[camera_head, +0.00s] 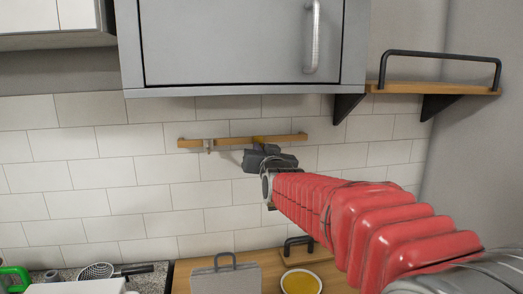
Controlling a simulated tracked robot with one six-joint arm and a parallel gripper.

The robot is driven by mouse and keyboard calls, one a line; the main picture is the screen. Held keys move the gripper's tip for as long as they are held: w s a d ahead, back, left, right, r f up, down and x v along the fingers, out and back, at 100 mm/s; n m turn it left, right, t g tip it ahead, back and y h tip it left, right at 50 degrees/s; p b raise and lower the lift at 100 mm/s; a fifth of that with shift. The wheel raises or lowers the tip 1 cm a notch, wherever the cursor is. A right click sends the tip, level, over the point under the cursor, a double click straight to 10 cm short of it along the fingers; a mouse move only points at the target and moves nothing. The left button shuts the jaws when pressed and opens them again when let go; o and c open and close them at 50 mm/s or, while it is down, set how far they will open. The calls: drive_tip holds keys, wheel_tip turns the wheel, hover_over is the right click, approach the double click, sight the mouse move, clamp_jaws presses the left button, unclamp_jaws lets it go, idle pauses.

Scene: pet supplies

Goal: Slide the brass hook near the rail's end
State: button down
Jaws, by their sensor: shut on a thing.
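A wooden rail (228,142) is fixed level on the white tiled wall, below a grey cabinet. A brass hook (259,140) shows as a small yellow piece on the rail, right of its middle. My gripper (258,151) is at the rail, shut on the brass hook; its dark jaws hide most of the hook. A second, silvery hook (208,145) hangs on the rail to the left, apart from my gripper. The rail's right end (303,136) is bare.
A grey cabinet (240,45) overhangs the rail. A wooden shelf (440,89) with dark brackets is at the upper right. Below are a wooden counter (258,268), a grey bag-like item (225,279), a bowl with yellow contents (300,283) and a strainer (96,271).

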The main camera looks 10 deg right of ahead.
idle(0.8)
drive_tip(key=d, duration=1)
drive_tip(key=shift+d, duration=0.2)
idle(0.3)
drive_tip(key=c, duration=1.9)
unclamp_jaws()
drive_tip(key=s, duration=1.4)
drive_tip(key=shift+a, duration=0.15)
